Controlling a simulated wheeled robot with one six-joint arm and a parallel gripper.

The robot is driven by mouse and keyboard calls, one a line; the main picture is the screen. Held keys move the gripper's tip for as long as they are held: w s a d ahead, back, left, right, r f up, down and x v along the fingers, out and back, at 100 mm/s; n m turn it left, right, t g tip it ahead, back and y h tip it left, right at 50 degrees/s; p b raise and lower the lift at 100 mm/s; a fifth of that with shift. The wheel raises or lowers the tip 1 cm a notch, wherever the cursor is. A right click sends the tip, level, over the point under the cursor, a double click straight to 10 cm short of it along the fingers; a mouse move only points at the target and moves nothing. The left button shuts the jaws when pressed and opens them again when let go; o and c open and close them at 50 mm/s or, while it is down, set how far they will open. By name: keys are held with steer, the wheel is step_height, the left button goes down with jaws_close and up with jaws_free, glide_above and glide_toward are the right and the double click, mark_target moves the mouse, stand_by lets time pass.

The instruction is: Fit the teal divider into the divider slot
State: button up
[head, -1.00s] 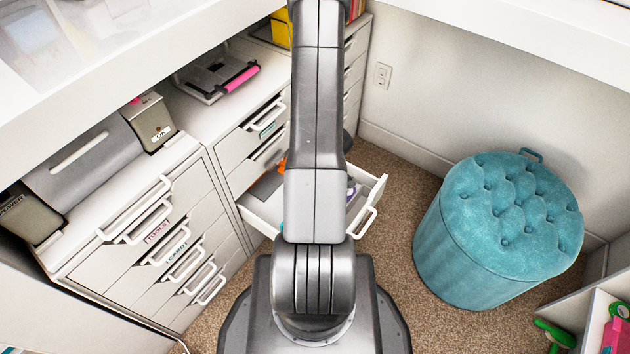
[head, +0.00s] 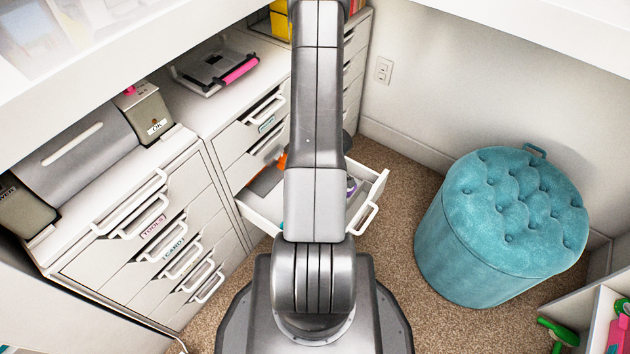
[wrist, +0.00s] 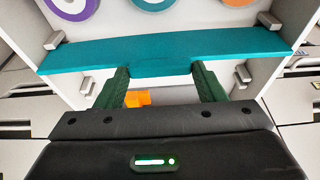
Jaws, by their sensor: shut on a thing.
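The teal divider (wrist: 170,52) lies across the open white drawer in the wrist view. My gripper (wrist: 163,76) is shut on its near edge, with green fingers around a tab in the middle. Grey tabs stand in pairs on the drawer walls: upper left (wrist: 54,40), lower left (wrist: 86,87), upper right (wrist: 269,20) and lower right (wrist: 243,74). They mark the divider slot, and the divider runs between the upper and lower tabs. I cannot tell whether it is seated. In the head view my arm hides the gripper and most of the drawer (head: 262,213).
A teal pouf (head: 500,225) stands on the carpet to the right. White drawer cabinets (head: 150,235) line the left. Carpet between the drawer and pouf is clear.

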steer(key=shift+f+b, duration=0.85)
steer(key=shift+f, duration=0.25)
steer(key=o, duration=1.1)
steer(key=shift+c, duration=0.2)
steer(key=shift+r, duration=0.15)
steer(key=p+v, duration=0.8)
steer(key=v, duration=0.5)
steer(key=shift+d+r+p, duration=0.15)
steer(key=shift+r+p, duration=0.1)
steer(key=shift+p, duration=0.05)
steer(key=shift+s+f, duration=0.1)
steer(key=b+x, duration=0.8)
steer(key=x, duration=0.6)
steer(key=shift+b, duration=0.4)
steer(key=shift+r+p, duration=0.3)
steer(key=shift+r, duration=0.15)
steer(key=shift+r, duration=0.15)
